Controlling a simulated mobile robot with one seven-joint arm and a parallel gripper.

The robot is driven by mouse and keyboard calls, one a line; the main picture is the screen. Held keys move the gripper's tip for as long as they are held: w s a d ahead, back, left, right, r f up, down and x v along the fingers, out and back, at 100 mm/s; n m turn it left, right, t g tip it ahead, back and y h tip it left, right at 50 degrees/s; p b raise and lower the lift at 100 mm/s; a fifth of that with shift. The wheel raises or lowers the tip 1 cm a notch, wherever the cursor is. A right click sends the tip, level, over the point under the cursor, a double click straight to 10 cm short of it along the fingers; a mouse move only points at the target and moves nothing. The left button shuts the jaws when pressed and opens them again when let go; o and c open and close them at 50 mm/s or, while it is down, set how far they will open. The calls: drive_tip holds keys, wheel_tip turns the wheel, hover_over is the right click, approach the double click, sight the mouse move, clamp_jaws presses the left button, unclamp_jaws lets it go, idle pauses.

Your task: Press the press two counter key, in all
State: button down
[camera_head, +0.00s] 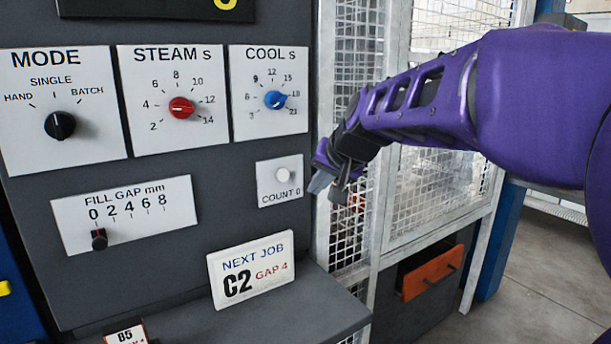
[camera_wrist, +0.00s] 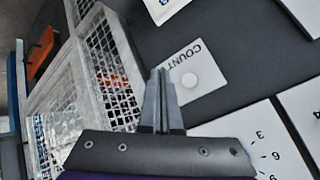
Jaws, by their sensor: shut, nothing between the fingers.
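The counter key is a white round button (camera_head: 283,175) on a small white plate (camera_head: 278,195) marked "COUNT 0", on the dark grey press panel. In the wrist view the key (camera_wrist: 189,80) sits just right of my fingertips. My gripper (camera_head: 325,184) is to the right of the plate in the head view, apart from it, with its tips pointing down and left. In the wrist view my gripper's (camera_wrist: 161,72) two grey fingers are together with nothing between them. The panel bears no visible "two" label.
Above the plate are the MODE knob (camera_head: 60,125), the red STEAM knob (camera_head: 181,108) and the blue COOL knob (camera_head: 275,100). The FILL GAP slider (camera_head: 99,239) stands at 0. A "NEXT JOB C2 GAP 4" card (camera_head: 252,270) stands below. A mesh guard (camera_head: 350,235) borders the panel's right.

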sight(283, 175)
drive_tip(key=shift+s+f, duration=0.3)
drive_tip(key=shift+s, duration=0.1)
drive_tip(key=shift+a, duration=0.1)
drive_tip(key=w+a+p, duration=0.4)
drive_tip(key=w, duration=0.3)
drive_tip(key=shift+w+a+p, duration=0.15)
drive_tip(key=shift+a+p, duration=0.25)
idle(1.9)
drive_tip(key=shift+w+a, duration=0.2)
drive_tip(key=shift+w, duration=0.15)
